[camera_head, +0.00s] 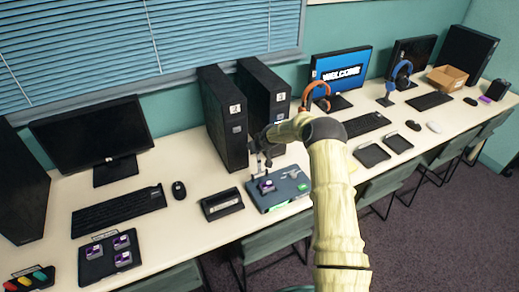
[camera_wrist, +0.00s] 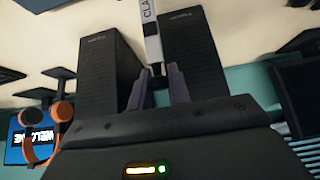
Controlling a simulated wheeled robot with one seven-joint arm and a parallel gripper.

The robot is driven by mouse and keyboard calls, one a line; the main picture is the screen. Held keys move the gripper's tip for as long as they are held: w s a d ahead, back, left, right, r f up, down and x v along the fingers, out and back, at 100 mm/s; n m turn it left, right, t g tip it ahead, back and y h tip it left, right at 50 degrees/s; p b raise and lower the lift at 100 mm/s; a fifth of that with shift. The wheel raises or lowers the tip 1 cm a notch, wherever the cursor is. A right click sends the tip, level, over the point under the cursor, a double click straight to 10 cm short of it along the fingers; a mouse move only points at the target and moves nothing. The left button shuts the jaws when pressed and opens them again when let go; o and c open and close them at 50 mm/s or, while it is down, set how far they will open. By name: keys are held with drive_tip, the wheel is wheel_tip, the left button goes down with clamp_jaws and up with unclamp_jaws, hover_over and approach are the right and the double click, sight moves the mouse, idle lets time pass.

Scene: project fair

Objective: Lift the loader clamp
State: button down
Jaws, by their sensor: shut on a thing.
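The loader (camera_head: 290,196) is a grey-blue box with a green front patch on the desk, and a purple and white chip (camera_head: 267,186) sits on it. My gripper (camera_head: 260,158) is above the left part of the loader. In the wrist view my gripper (camera_wrist: 158,92) is shut on the loader clamp (camera_wrist: 152,40), a narrow white and dark bar with the letters "CLA" showing. In the head view the clamp is small and mostly hidden by my gripper. How far it is raised is hard to tell.
Two black computer towers (camera_head: 223,117) stand just behind the loader. A black tray (camera_head: 222,203) lies to its left, and a dark tray with several purple chips (camera_head: 110,257) lies farther left. Monitors, keyboards and headphones line the desk. Green chairs (camera_head: 276,240) stand in front.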

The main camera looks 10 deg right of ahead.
drive_tip(key=c, duration=1.3)
unclamp_jaws()
drive_tip(key=shift+w+f, duration=0.1)
drive_tip(key=shift+c, duration=0.2)
drive_tip(key=b+v, duration=0.3)
drive_tip(key=v, duration=1.4)
drive_tip(key=shift+r, duration=0.25)
drive_tip(key=s+a+r+m+g+h, duration=0.1)
drive_tip(key=s+g, duration=0.1)
drive_tip(key=s, duration=1.5)
drive_tip(key=s+a+r+m+g+h, duration=0.1)
drive_tip(key=s+m+g, duration=0.1)
drive_tip(key=s, duration=1.5)
drive_tip(key=shift+s+g, duration=0.3)
